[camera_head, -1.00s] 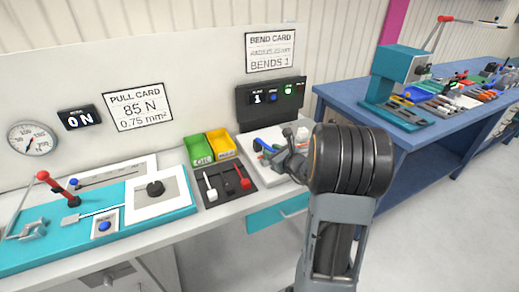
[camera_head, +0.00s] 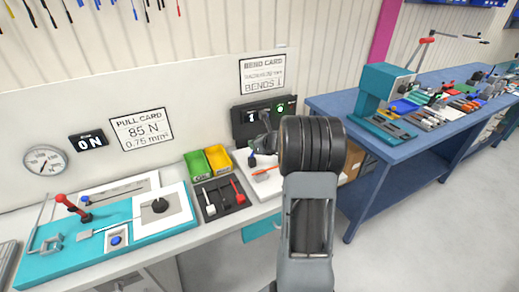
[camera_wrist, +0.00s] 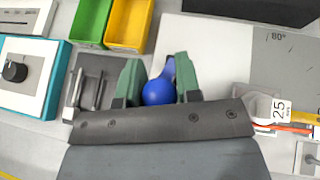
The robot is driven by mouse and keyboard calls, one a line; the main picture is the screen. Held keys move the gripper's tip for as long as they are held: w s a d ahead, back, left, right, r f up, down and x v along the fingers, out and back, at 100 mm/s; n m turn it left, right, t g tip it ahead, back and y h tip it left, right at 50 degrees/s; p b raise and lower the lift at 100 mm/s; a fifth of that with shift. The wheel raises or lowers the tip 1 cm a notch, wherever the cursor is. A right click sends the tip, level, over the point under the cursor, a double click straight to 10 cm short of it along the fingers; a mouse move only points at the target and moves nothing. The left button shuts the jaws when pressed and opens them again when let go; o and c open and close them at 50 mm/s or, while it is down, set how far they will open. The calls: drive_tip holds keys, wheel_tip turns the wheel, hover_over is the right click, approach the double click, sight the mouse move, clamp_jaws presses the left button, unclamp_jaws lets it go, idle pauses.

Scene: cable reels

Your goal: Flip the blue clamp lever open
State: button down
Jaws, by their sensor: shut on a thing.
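The blue clamp lever shows in the wrist view as a round blue knob (camera_wrist: 158,92) with a short blue arm rising from it. The green fingers of my gripper (camera_wrist: 158,85) stand on both sides of it, shut on it. In the head view only a small blue piece (camera_head: 252,161) shows below my gripper (camera_head: 262,146), over the white bend board (camera_head: 268,186). My wrist hides the rest of the board there. The lever's pivot and exact angle cannot be made out.
A black display (camera_head: 245,124) stands behind. A plate marked 25 (camera_wrist: 281,110) and yellow and red rods lie right in the wrist view.

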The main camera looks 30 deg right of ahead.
drive_tip(key=shift+w+d+r, duration=0.1)
drive_tip(key=shift+w+r, duration=0.15)
drive_tip(key=shift+w, duration=0.35)
drive_tip(key=shift+w+r, duration=0.2)
drive_tip(key=shift+w, duration=0.4)
drive_tip(key=shift+f, duration=0.2)
idle(1.1)
drive_tip(key=c, duration=1.1)
unclamp_jaws()
drive_tip(key=shift+w, duration=0.1)
drive_tip(key=shift+c, duration=0.2)
drive_tip(key=o, duration=0.3)
drive_tip(key=shift+r, duration=0.1)
drive_tip(key=b+v, duration=0.1)
drive_tip(key=v, duration=1.2)
drive_tip(key=shift+s+d+r, duration=0.1)
drive_tip(key=shift+s+r, duration=0.15)
drive_tip(key=shift+s, duration=0.1)
